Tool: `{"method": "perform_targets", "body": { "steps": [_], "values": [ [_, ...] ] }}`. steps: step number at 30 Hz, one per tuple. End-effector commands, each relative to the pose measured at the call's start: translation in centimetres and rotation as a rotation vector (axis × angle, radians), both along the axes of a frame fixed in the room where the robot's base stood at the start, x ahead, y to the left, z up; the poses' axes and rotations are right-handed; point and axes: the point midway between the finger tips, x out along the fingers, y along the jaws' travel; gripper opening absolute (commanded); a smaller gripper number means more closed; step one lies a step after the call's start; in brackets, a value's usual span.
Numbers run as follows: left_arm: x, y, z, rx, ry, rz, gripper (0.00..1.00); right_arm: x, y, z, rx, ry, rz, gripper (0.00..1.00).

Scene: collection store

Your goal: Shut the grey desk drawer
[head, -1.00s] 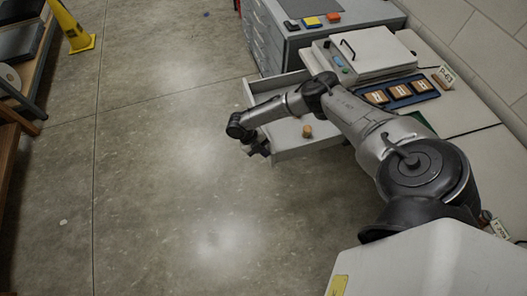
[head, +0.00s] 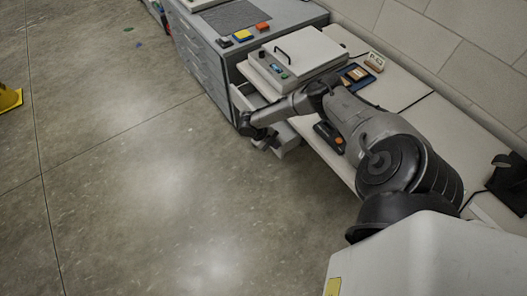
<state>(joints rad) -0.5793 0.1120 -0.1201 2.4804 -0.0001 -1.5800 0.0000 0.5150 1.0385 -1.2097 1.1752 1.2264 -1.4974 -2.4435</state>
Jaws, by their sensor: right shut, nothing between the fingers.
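My right gripper (head: 267,142) is shut and empty. It is at the drawer's outer front side, close to the front panel; I cannot tell whether it touches. My left gripper is out of view.
A grey cabinet (head: 205,62) with several drawers stands beyond the desk drawer. A white lidded box (head: 297,52) and a blue tray (head: 354,76) rest on the desk. A dark device (head: 328,134) lies near the desk edge. Open floor (head: 130,170) fills the left.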

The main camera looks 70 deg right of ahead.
Motion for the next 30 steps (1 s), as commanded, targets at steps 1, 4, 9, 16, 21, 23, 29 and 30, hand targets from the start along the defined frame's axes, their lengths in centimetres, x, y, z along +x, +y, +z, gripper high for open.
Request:
{"method": "perform_targets", "body": {
  "steps": [1,4,9,16,21,23,29,30],
  "values": [
    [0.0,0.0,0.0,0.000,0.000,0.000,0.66,-0.7,-0.9,0.0,-0.004,0.003,-0.003,0.00],
    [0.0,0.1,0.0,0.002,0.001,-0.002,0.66,-1.7,-2.2,0.0,-0.004,0.003,-0.003,0.00],
    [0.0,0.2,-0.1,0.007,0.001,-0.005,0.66,-2.7,-3.6,0.0,-0.002,0.001,-0.002,0.00],
    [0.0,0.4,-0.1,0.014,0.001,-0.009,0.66,-3.3,-4.5,0.0,0.000,0.001,-0.001,0.00],
    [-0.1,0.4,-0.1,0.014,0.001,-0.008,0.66,-3.4,-4.5,0.0,-0.001,0.000,-0.001,0.00],
    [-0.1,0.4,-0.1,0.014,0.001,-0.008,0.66,-3.4,-4.5,0.0,-0.001,0.000,-0.001,0.00],
    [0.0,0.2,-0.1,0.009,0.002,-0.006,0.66,-3.3,-4.5,0.0,0.000,-0.001,-0.001,0.00],
    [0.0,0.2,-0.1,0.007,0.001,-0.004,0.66,-3.3,-4.4,0.0,0.000,-0.001,-0.001,0.00]
  ]
}}
